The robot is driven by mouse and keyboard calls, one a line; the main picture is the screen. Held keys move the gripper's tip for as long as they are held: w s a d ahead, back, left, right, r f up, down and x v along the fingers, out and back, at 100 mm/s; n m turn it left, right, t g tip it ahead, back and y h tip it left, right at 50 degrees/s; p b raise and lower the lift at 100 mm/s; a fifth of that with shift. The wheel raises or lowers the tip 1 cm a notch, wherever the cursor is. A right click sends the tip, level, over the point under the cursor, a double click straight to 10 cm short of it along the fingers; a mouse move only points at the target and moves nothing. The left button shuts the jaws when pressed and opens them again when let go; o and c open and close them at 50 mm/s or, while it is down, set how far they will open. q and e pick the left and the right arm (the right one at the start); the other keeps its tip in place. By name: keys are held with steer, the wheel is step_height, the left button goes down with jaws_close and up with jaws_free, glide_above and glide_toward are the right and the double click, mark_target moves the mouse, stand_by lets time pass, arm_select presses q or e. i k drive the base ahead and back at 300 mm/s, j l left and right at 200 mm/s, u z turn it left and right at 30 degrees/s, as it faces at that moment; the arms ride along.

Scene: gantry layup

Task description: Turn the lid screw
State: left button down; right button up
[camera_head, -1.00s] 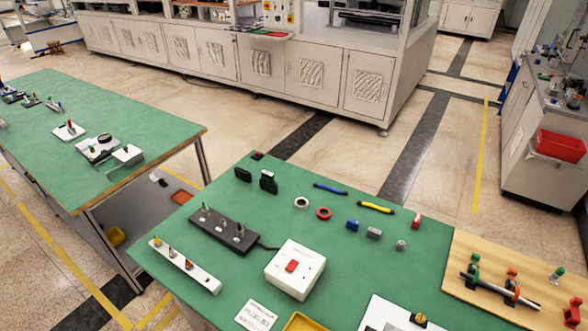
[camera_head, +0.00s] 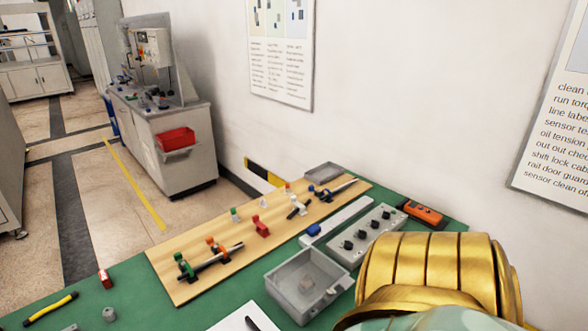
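A grey box (camera_head: 287,293) with raised walls stands on the green table, left of a large gold part that looks like my own arm. A small light block shows inside it. I cannot make out a lid screw on it or elsewhere. A grey panel (camera_head: 374,228) with several dark knobs lies behind the box; whether any knob is the lid screw I cannot tell. Neither gripper is in view. The gold part hides the table's right front.
A wooden board (camera_head: 165,268) with clamps and small fittings lies left of the box. An orange-and-black device (camera_head: 423,212) lies at the table's back right. A white wall with posters (camera_head: 281,60) rises behind. A bench with a red bin (camera_head: 176,138) stands further back.

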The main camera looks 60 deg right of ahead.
mark_target(330, 292)
steer(key=k+z, duration=0.2)
steer(key=z, duration=2)
